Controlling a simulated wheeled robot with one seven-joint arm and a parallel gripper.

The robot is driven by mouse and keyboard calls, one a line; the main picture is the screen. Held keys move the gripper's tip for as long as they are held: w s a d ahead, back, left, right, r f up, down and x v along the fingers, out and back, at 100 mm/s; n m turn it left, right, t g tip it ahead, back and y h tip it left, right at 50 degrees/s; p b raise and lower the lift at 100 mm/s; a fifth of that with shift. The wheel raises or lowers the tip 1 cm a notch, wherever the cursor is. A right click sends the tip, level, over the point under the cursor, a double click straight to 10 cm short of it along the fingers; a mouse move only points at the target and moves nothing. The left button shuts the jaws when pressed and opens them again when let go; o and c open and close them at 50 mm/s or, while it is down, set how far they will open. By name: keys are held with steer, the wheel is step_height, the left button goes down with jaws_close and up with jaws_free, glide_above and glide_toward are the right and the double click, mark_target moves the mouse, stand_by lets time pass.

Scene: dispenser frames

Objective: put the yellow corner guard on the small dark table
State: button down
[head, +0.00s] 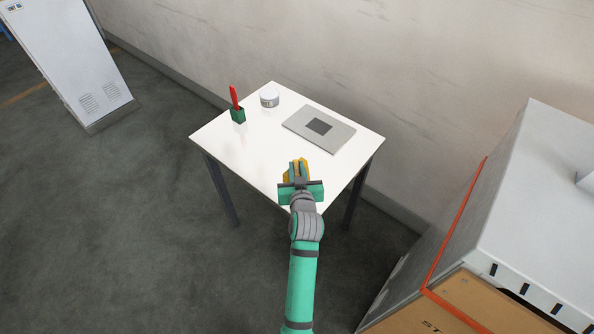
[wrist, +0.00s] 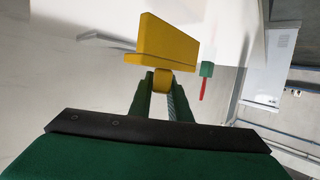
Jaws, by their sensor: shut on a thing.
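The yellow corner guard (head: 304,166) is held at the end of my arm over the front part of a small table (head: 255,155). That table has a white top and dark legs; no dark tabletop shows. My gripper (head: 298,174) is shut on the guard. In the wrist view the guard (wrist: 167,45) sticks out beyond the fingertips of my gripper (wrist: 160,84), with its lower part between them. I cannot tell whether the guard touches the tabletop.
On the table stand a green holder (head: 238,116) with a red item (head: 234,97), a white round tub (head: 269,98) and a flat grey panel (head: 340,136). The table's left front is bare. A white cabinet (head: 70,60) stands far left; a large grey unit (head: 540,210) is at right.

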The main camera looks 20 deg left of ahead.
steer(key=shift+f, duration=0.5)
steer(key=shift+f, duration=0.1)
steer(key=c, duration=1.7)
jaws_free()
steer(key=shift+w, duration=0.1)
steer(key=shift+o, duration=0.2)
